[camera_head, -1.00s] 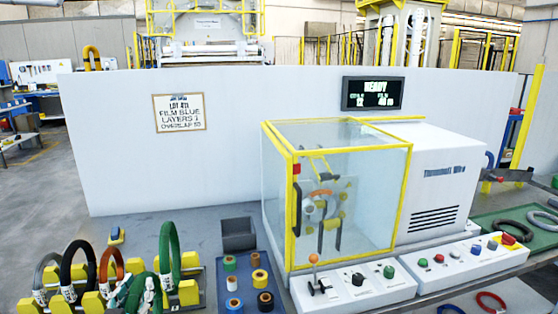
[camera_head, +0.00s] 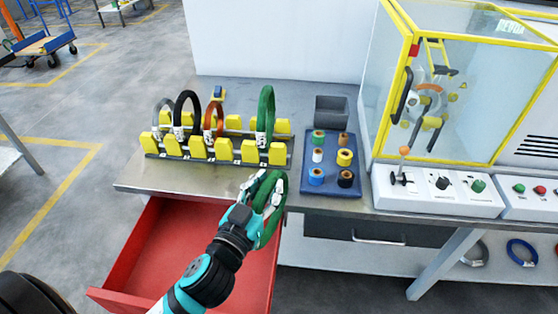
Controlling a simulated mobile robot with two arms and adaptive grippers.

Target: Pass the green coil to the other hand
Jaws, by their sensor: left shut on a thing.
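A green coil (camera_head: 275,232) hangs tilted in my left gripper (camera_head: 262,192). The gripper is shut on it, in front of the bench edge and above the open red drawer. The fingers cover part of the coil's upper left side. A second green coil (camera_head: 271,102) stands upright in the rack behind. My right gripper is not in view.
The yellow-block rack (camera_head: 222,149) also holds a grey coil (camera_head: 157,110), a black coil (camera_head: 178,107) and an orange coil (camera_head: 207,121). A blue tray (camera_head: 331,188) of small rolls and a grey bin (camera_head: 332,110) stand right. The red drawer (camera_head: 150,235) sticks out below.

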